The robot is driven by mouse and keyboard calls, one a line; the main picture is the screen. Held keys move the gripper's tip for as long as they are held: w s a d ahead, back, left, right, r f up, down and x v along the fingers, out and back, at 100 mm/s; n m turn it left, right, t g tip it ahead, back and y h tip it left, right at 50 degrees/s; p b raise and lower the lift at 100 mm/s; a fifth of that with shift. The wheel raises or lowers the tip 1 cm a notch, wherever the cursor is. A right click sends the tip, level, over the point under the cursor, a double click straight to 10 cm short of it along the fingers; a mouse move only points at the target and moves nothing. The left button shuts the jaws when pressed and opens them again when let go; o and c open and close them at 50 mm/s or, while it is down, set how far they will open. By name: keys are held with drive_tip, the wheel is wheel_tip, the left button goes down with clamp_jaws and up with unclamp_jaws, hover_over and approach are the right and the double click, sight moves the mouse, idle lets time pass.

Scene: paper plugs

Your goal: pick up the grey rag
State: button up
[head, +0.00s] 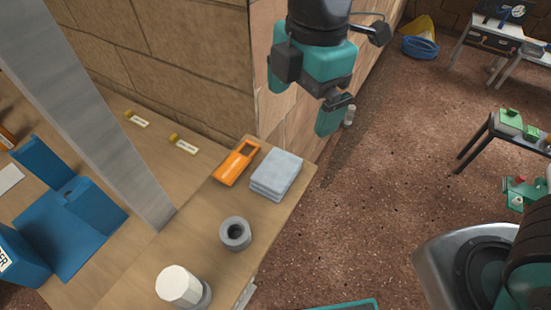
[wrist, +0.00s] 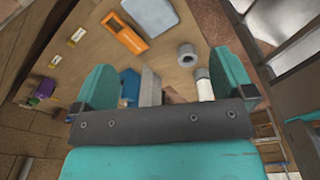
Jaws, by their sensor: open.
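The grey rag (head: 277,174) lies folded in a flat stack on the wooden bench, near its right edge and next to the wall corner. It also shows at the top of the wrist view (wrist: 150,14), partly cut off by the frame edge. My gripper (head: 340,112) is above and to the right of the rag in the head view, apart from it. In the wrist view its two teal fingers (wrist: 166,88) stand wide apart with nothing held between them.
An orange tool-like frame (head: 236,163) lies just left of the rag. A grey ring (head: 235,234) and a white cylinder (head: 180,287) stand nearer on the bench (head: 207,203). A grey post (head: 100,120) rises at left beside blue holders (head: 70,220). A brick wall (head: 200,60) stands behind.

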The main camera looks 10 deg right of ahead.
drive_tip(key=w+a+n, duration=0.1)
drive_tip(key=a+n, duration=0.2)
drive_tip(key=n, duration=0.1)
drive_tip(key=n+h+p, duration=0.1)
drive_tip(key=p, duration=0.2)
hover_over(278, 167)
drive_tip(key=f, duration=1.1)
drive_tip(key=shift+w+f, duration=0.25)
drive_tip(key=shift+f, duration=0.05)
drive_tip(key=shift+s+f+p, duration=0.2)
drive_tip(key=shift+f+p, duration=0.6)
drive_tip(key=shift+f, duration=2)
drive_tip(key=c, duration=1)
